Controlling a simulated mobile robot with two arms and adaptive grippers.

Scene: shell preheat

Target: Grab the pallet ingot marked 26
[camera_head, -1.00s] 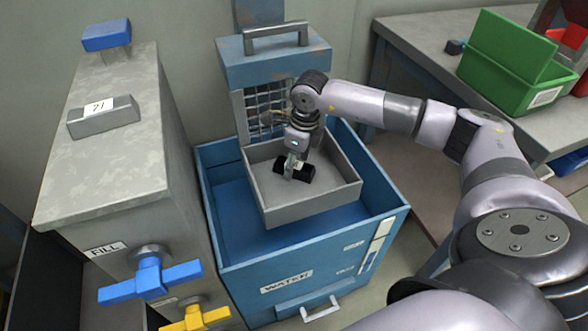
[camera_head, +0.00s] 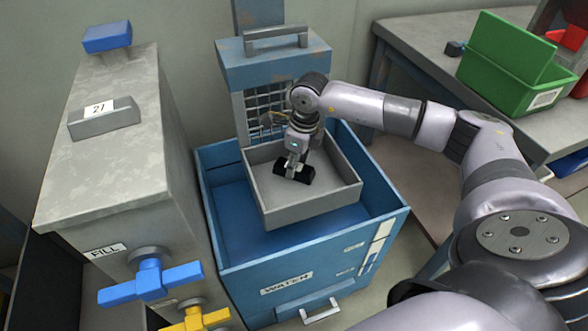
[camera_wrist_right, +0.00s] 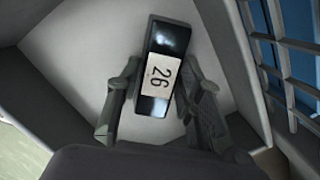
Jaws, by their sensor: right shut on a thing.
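The ingot marked 26 is a small dark block (camera_head: 307,177) lying inside the grey tray (camera_head: 312,208). In the right wrist view the ingot (camera_wrist_right: 168,42) shows a white label with 26 on its top. My right gripper (camera_head: 291,172) reaches down into the tray over the ingot. In the wrist view my right gripper (camera_wrist_right: 160,100) has one finger on each side of the ingot, shut on it. The ingot is partly hidden by the fingers in the head view. My left gripper is not in view.
The tray sits within a blue tank (camera_head: 283,262) labelled WATER. A grey ingot marked 21 or 27 (camera_head: 100,118) lies on the grey cabinet (camera_head: 110,165) at left. A wire grid (camera_head: 262,112) stands behind the tray. A green bin (camera_head: 507,65) is on the right-hand table.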

